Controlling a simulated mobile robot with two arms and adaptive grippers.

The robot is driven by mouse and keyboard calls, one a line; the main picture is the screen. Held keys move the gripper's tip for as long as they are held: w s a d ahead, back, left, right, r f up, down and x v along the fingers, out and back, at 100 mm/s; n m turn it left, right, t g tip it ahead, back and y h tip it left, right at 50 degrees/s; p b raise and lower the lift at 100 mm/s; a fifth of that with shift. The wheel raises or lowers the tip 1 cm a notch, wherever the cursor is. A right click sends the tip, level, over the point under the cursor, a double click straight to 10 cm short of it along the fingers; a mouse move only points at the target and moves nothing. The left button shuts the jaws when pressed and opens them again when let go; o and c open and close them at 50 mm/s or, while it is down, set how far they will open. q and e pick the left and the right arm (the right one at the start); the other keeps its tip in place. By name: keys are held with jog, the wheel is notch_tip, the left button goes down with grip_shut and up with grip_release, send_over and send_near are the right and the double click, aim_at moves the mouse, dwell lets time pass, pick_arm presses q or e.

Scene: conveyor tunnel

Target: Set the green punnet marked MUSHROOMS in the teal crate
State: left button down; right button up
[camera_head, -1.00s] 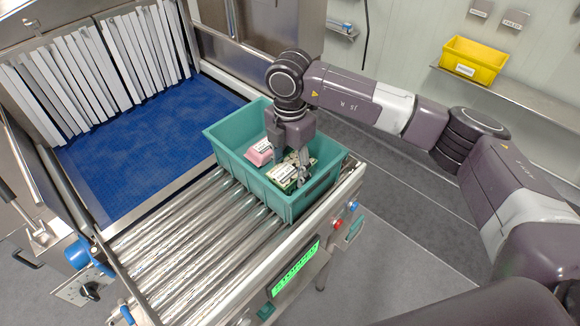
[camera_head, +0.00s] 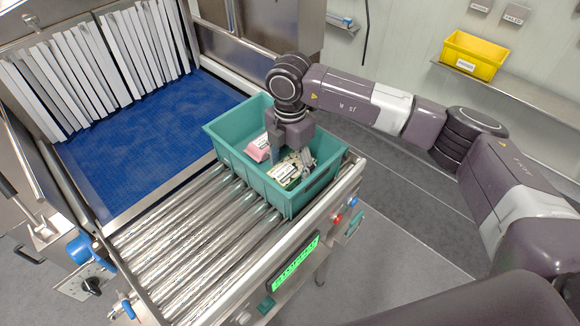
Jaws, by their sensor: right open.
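The teal crate (camera_head: 243,170) stands at the end of the steel roller conveyor. Inside it lies the green punnet (camera_head: 289,174) with a pale label and whitish contents; its print is too small to read. A pink punnet (camera_head: 258,150) lies beside it in the crate. My right gripper (camera_head: 292,160) points down into the crate, open, with its fingers at the green punnet and covering part of it. Whether the fingers touch the punnet I cannot tell. My left gripper does not show.
Steel rollers (camera_head: 190,240) left of the crate are empty. A blue belt (camera_head: 140,140) runs under white strip curtains (camera_head: 95,65). A yellow bin (camera_head: 473,55) stands on a wall shelf (camera_head: 520,95). A green display (camera_head: 295,264) is on the conveyor's side.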

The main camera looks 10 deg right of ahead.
aim_at(290, 168)
jog(key=shift+r+b, duration=0.3)
jog(key=shift+r, duration=0.05)
notch_tip(290, 168, up, 12)
jog(key=b, duration=0.5)
jog(key=shift+f, duration=0.2)
